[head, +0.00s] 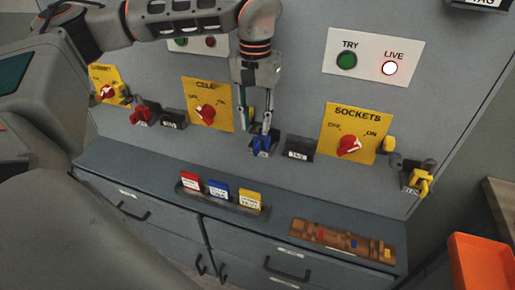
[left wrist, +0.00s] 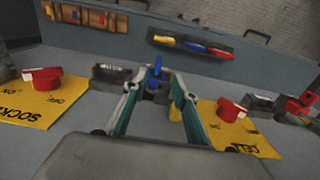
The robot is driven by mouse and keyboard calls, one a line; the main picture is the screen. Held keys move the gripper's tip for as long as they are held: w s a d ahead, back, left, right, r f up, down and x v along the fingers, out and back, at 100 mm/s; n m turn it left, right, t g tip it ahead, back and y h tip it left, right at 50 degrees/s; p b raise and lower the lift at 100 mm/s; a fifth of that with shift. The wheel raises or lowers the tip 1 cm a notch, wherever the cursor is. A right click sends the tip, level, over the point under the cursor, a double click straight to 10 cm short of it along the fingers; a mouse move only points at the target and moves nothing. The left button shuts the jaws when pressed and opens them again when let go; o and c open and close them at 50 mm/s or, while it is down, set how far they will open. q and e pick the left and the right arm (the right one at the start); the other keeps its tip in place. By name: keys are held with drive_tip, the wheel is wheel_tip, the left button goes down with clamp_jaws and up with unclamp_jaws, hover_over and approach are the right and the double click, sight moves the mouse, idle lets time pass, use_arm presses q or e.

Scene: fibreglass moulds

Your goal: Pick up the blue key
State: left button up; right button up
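The blue key (head: 264,144) sits in a small dark holder on the sloping grey panel, between the CELL and SOCKETS switches. My left gripper (head: 256,126) reaches down over it with its fingers apart. In the left wrist view the blue key (left wrist: 155,72) stands upright, between and just beyond the two open fingertips (left wrist: 154,86). I see no finger closed on it; whether one finger touches it I cannot tell. My right gripper is not in view.
The SOCKETS switch (head: 349,146) and CELL switch (head: 206,109) flank the gripper. A dark labelled holder (head: 298,149) is close on the right. Below are a rack (head: 233,203) of red, blue and yellow tags and a brown board (head: 340,238). An orange bin (head: 480,262) is at lower right.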

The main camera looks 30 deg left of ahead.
sight(258, 143)
use_arm(q)
drive_tip(key=f, duration=0.7)
drive_tip(key=shift+w+d+f+b, duration=0.15)
drive_tip(key=shift+d+f+b, duration=0.05)
drive_tip(key=shift+f+b, duration=0.1)
clamp_jaws()
